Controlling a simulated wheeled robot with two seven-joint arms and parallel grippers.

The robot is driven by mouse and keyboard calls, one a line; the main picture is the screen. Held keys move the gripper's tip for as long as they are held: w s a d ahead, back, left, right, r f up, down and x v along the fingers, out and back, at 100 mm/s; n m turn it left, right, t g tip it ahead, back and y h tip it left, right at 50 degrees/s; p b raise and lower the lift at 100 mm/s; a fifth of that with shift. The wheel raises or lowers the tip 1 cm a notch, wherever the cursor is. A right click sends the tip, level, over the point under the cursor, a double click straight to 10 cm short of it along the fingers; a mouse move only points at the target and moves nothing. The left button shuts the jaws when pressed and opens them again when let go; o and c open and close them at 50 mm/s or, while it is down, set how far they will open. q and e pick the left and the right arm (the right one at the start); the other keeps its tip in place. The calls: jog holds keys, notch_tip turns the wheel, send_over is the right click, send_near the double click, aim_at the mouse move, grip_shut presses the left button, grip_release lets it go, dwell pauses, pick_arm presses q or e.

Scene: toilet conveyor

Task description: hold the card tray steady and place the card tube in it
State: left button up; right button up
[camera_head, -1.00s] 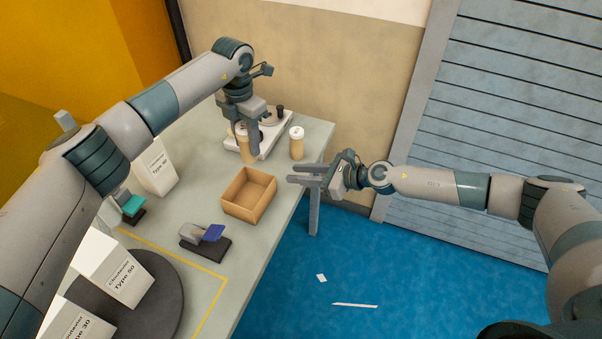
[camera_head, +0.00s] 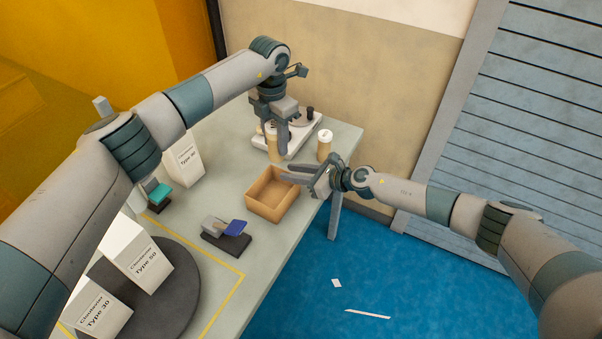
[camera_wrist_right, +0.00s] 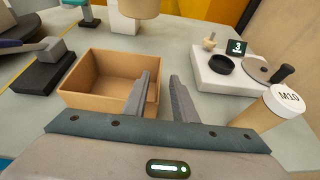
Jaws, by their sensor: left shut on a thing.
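The card tray (camera_head: 268,207) is an open brown box on the table; it also shows in the right wrist view (camera_wrist_right: 100,98). My left gripper (camera_head: 281,148) is shut on a tan card tube (camera_head: 272,146), upright behind the tray and apart from it. The tube's lower end shows at the top of the right wrist view (camera_wrist_right: 140,8). My right gripper (camera_head: 283,172) is open at the tray's right side, one finger overlapping the tray in view; it also shows in the right wrist view (camera_wrist_right: 162,92). Contact with the tray wall cannot be told.
Another card tube (camera_head: 325,146), with a white lid marked M10, stands right of my left gripper. A white device (camera_head: 304,136) is behind. A dark stand with a blue part (camera_head: 228,236) is left of the tray. White boxes (camera_head: 136,258) stand on a dark disc.

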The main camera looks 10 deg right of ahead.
aim_at(277, 155)
jog(key=shift+w+a+f, duration=0.1)
jog(key=shift+a, duration=0.05)
grip_shut()
pick_arm(q)
jog(key=shift+f+n, duration=0.7)
jog(key=shift+f, duration=0.75)
jog(key=shift+f+n, duration=0.7)
jog(key=shift+f, duration=0.7)
